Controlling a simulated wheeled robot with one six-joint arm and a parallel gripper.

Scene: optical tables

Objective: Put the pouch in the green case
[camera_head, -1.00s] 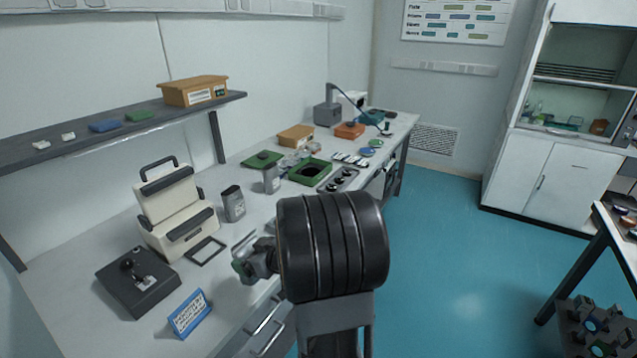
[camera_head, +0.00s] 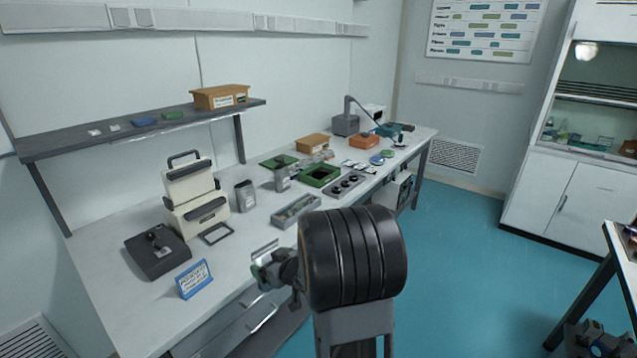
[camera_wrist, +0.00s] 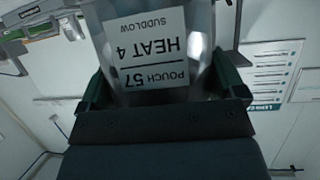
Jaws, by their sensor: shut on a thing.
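My gripper (camera_head: 272,264) is shut on a clear pouch (camera_wrist: 150,85) with a white label. The label reads "POUCH 57 HEAT 4 SUDDLOW" and appears upside down in the wrist view. In the head view the gripper is small, in front of the bench's near edge, and the pouch is hard to make out. The green case (camera_head: 304,180) stands open on the bench with a dark inside, farther along the bench than my gripper. A flat green piece (camera_head: 274,160), perhaps its lid, lies just behind it.
Two grey containers (camera_head: 245,197) stand left of the case. A grey tray (camera_head: 283,219) and a panel with black knobs (camera_head: 344,185) lie near the front edge. A cream case (camera_head: 193,207), black box (camera_head: 157,251) and blue sign (camera_head: 194,279) are nearer.

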